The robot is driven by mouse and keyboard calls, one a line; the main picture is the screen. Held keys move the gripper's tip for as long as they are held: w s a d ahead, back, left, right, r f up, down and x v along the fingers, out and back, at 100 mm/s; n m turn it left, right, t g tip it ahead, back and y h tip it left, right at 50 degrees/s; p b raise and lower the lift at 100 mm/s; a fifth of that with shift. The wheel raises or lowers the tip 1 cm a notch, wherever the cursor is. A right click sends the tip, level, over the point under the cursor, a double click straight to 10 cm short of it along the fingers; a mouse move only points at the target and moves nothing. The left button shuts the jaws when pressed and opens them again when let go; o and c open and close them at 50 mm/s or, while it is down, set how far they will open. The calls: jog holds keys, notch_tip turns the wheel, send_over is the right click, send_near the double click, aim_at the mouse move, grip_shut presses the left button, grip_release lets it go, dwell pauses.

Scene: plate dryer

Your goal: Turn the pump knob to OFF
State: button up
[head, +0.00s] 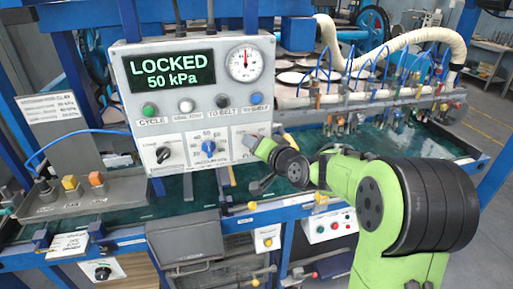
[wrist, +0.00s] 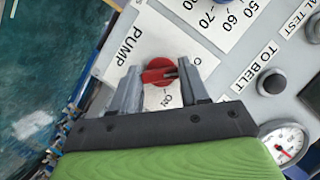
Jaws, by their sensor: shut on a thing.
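The red pump knob (wrist: 158,71) shows in the wrist view on a pale plate lettered PUMP, with ON printed on the gripper side. Its dark-tipped grip bar lies roughly across the picture, from one finger side to the other. My gripper (wrist: 160,75) has a grey finger on each side of the knob and is shut on it. In the head view my gripper (head: 256,147) is at the lower right of the white control panel (head: 130,105). It hides the knob there. An OFF mark is not readable in either view.
The panel display (head: 169,73) reads LOCKED 50 kPa. Beside my gripper are the blue vacuum knob (head: 208,147) and a black knob (head: 163,154). A row of buttons and a round gauge (head: 245,62) sit above. A hose and tubing rig stands to the right.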

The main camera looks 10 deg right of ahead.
jog(key=shift+f, duration=0.15)
dwell(0.3)
jog(key=o, duration=1.1)
jog(key=shift+c, duration=0.2)
jog(key=v, duration=1.5)
jog(key=shift+s+b, duration=0.35)
jog(key=shift+b, duration=0.05)
